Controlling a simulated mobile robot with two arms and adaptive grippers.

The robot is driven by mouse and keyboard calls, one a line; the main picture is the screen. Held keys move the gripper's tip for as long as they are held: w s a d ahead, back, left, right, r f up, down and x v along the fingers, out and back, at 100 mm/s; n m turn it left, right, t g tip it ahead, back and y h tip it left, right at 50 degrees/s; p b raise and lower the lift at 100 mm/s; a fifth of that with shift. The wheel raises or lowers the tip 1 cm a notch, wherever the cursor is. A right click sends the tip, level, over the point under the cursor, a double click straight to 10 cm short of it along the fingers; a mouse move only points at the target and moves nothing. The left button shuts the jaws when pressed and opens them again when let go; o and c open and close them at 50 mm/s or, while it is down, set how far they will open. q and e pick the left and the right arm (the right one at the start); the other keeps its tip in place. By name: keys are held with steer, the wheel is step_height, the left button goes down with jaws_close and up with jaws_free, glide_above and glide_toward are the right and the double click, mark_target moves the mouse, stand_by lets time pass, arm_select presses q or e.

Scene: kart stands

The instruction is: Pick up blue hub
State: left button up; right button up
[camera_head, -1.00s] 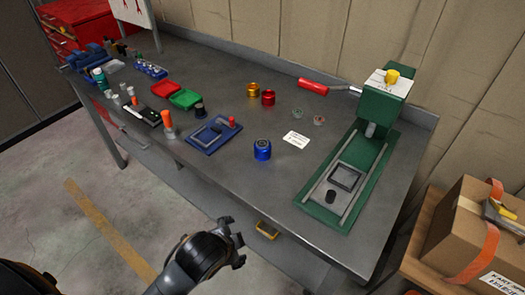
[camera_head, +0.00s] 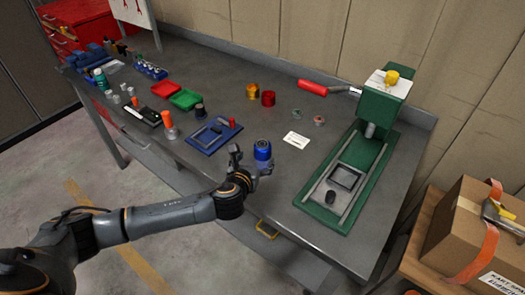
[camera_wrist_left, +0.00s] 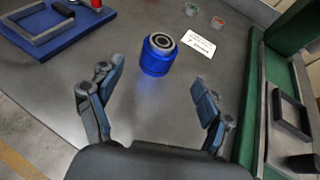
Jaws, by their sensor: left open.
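The blue hub (camera_head: 262,151) stands upright on the grey workbench, between the blue fixture plate and the green press. My left gripper (camera_head: 251,163) is open and empty at the bench's front edge, just in front of the hub. In the left wrist view the hub (camera_wrist_left: 158,54) lies ahead of and between the two spread fingers (camera_wrist_left: 154,95), slightly beyond their tips, and no finger touches it. My right gripper is in neither view.
A blue fixture plate (camera_head: 200,140) lies left of the hub, and a green press (camera_head: 325,193) stands to the right. A white card (camera_head: 296,140) lies behind the hub. Gold (camera_head: 252,91) and red (camera_head: 268,97) hubs stand farther back.

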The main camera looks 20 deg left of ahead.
mark_target(261, 148)
arm_select(q)
steer(key=x, duration=0.4)
steer(key=shift+w, duration=0.6)
steer(key=shift+p+x, duration=0.5)
steer(key=shift+x, duration=1.65)
steer(key=shift+a+r, duration=0.1)
steer(key=shift+w+r, duration=0.1)
steer(key=c, duration=1.6)
steer(key=shift+o, duration=0.2)
steer(key=shift+r, duration=0.1)
